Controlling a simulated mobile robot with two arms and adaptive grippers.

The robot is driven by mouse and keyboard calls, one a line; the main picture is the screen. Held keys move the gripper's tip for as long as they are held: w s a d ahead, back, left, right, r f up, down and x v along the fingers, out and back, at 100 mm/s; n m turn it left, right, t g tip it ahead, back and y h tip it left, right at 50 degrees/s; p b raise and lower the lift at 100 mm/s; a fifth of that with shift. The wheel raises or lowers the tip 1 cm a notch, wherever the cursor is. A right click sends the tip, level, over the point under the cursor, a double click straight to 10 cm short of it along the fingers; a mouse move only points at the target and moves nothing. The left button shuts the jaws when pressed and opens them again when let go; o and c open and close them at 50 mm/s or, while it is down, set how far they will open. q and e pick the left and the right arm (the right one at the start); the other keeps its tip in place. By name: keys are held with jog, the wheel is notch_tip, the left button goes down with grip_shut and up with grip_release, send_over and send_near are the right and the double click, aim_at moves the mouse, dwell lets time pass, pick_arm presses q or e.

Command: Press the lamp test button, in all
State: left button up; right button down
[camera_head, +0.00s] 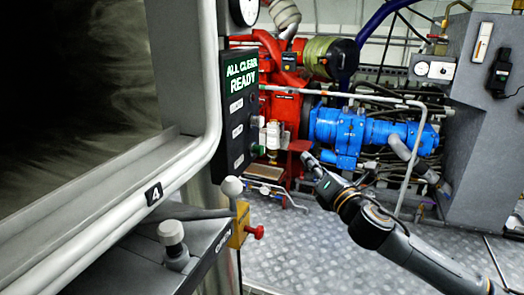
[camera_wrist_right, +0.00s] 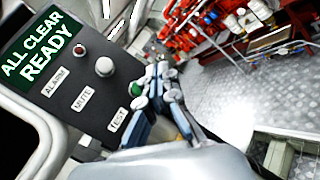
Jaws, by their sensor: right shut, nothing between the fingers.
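A dark control panel (camera_wrist_right: 92,72) carries a lit green sign reading ALL CLEAR READY and labels ALARM, MUTE and TEST. It shows nearly edge-on in the head view (camera_head: 239,115). In the right wrist view, a green button (camera_wrist_right: 135,88) sits at the TEST label (camera_wrist_right: 117,118), partly hidden by my fingers. My right gripper (camera_head: 312,163) is shut and empty, to the right of the panel in the head view. In the right wrist view its fingers (camera_wrist_right: 160,80) appear close beside the green button; I cannot tell whether they touch it. My left gripper is not in view.
A lever with a pale ball knob (camera_head: 231,186) and a yellow block with a red knob (camera_head: 242,226) are below the panel. Blue machinery (camera_head: 345,135) and red machinery (camera_head: 283,100) stand behind. A grey cabinet (camera_head: 485,140) is at right. Metal floor (camera_head: 320,245) lies open between.

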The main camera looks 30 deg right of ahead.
aim_at(258, 150)
jog(key=w+a+p, duration=0.2)
jog(key=w+a, duration=0.3)
jog(key=w, duration=0.1)
jog(key=shift+w+a, duration=0.3)
jog(key=shift+w, duration=0.05)
jog(key=shift+w, duration=0.1)
dwell(1.3)
jog(key=shift+w+a+p, duration=0.25)
jog(key=shift+a+p, duration=0.05)
jog(key=shift+p, duration=0.05)
jog(key=shift+w+a, duration=0.35)
dwell(0.9)
jog(key=shift+d, duration=0.1)
jog(key=shift+s+d, duration=0.55)
jog(key=shift+s, duration=0.15)
